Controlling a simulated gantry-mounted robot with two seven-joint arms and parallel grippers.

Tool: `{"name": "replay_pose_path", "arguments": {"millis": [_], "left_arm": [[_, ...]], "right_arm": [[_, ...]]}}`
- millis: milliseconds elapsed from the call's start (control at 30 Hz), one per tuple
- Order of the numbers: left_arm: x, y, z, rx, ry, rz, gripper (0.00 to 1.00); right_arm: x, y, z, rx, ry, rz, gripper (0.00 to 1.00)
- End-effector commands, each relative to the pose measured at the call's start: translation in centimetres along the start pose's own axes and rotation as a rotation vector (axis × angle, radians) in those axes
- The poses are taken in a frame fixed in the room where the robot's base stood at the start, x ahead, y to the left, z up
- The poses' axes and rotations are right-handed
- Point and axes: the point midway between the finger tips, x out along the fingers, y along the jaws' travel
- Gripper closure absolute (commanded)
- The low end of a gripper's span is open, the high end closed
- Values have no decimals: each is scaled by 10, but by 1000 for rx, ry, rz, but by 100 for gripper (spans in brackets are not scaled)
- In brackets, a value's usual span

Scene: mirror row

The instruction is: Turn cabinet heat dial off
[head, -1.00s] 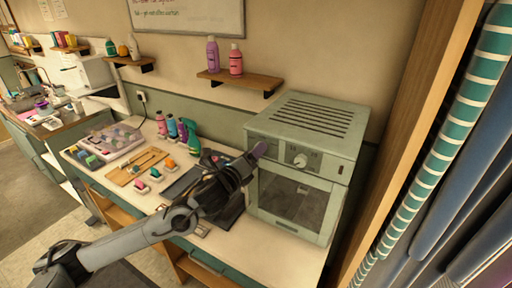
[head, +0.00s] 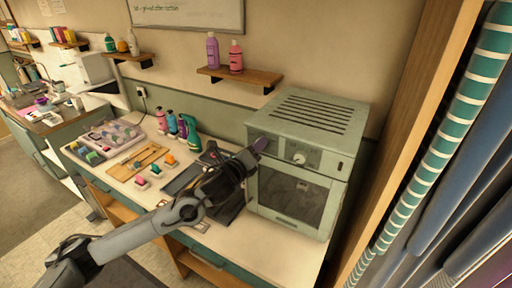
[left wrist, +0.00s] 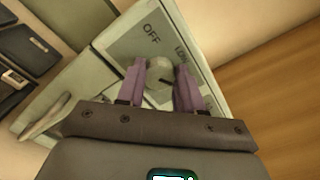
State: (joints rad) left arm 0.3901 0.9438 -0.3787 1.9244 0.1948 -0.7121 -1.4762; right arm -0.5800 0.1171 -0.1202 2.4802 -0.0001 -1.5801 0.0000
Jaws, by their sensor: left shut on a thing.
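The green-grey heat cabinet (head: 293,200) stands at the right end of the counter, with a dark control panel above its door. A round dial (head: 299,158) shows uncovered on the panel in the head view. My left gripper (head: 262,144) is at the panel's left part, its purple fingertips against the front. In the left wrist view the two purple fingers (left wrist: 160,84) are shut on a pale round dial (left wrist: 159,70), one on each side. The words OFF and LOW stand near that dial; I cannot tell exactly where its dark mark points. The right gripper is not in view.
A wall shelf (head: 240,76) with two bottles hangs above and left of the cabinet. Several bottles (head: 180,127), a wooden tray (head: 138,163) and dark flat items lie on the counter, left of the cabinet. A wooden panel (head: 418,120) rises close on the right.

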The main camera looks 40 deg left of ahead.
Motion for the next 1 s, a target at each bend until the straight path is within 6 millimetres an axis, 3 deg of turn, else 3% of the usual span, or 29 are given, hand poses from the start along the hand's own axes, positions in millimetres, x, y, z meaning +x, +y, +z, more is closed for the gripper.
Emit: {"name": "replay_pose_path", "arguments": {"millis": [467, 1000], "left_arm": [[0, 1, 0, -152, 0, 1, 95], [0, 2, -1, -646, 0, 1, 95]], "right_arm": [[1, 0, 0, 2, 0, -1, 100], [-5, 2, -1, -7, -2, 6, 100]]}}
